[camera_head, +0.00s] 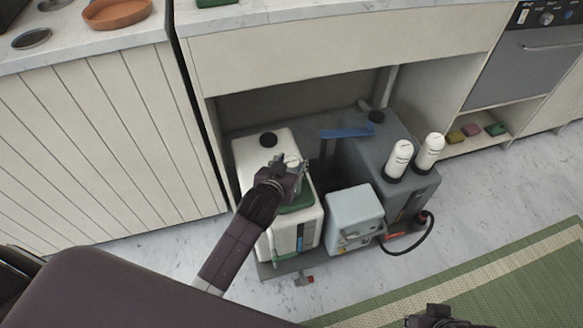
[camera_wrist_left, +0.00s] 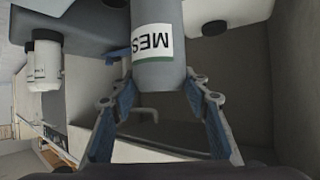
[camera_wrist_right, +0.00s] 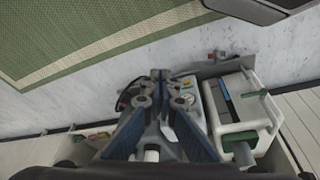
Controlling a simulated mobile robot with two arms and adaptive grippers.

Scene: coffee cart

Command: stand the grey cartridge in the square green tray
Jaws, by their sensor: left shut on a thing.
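My left gripper (camera_head: 293,170) is over the white tank on the left. It is shut on the grey cartridge, a cylinder with a white label that fills the top middle of the left wrist view (camera_wrist_left: 160,72). In the head view, my gripper hides most of the cartridge. The green tray (camera_head: 298,204) is on the white tank, just below my left gripper and partly hidden by it. I cannot tell whether the cartridge touches the tray. My right gripper (camera_wrist_right: 160,80) is shut and empty, away from the tray, at the bottom edge of the head view (camera_head: 437,318).
A dark grey tank (camera_head: 365,160) stands to the right, with two white cartridges (camera_head: 398,160) (camera_head: 430,152) upright on it. A light grey box (camera_head: 354,212) with a black hose is in front. The counter (camera_head: 340,20) overhangs behind. Sponges (camera_head: 471,130) lie on a low shelf.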

